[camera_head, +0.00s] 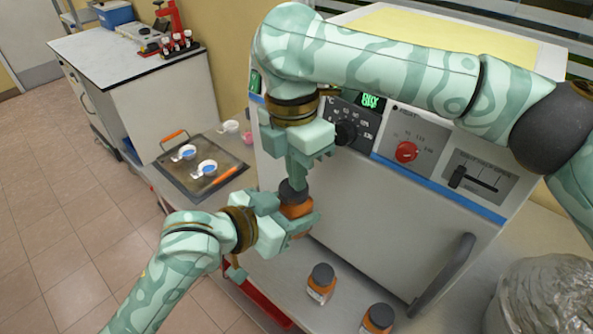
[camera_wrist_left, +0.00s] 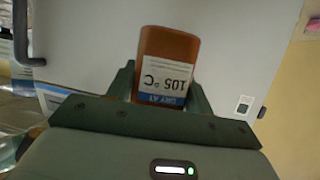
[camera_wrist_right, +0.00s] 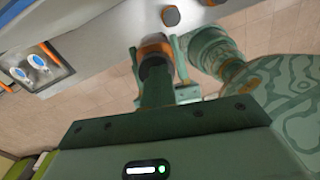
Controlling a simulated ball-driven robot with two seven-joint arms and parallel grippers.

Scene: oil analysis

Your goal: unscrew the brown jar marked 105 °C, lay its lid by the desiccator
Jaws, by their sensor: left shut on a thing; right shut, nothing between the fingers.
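The brown jar marked 105 °C (camera_wrist_left: 165,60) is held in my left gripper (camera_head: 290,218), raised in front of the oven. Its label reads upside down in the left wrist view. In the head view the jar (camera_head: 297,210) is upright or nearly so, with its dark lid (camera_head: 291,191) on top. My right gripper (camera_head: 298,182) is shut with nothing between its fingers, pointing down just above the lid. The right wrist view shows its fingers (camera_wrist_right: 156,92) in line with the lid (camera_wrist_right: 156,72); I cannot tell if they touch. I see no clear desiccator.
Two more brown jars with dark lids (camera_head: 322,281) (camera_head: 377,319) stand on the bench before the oven (camera_head: 380,210). A dark tray (camera_head: 178,190) with white dishes lies at left. A side bench (camera_head: 90,45) stands behind.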

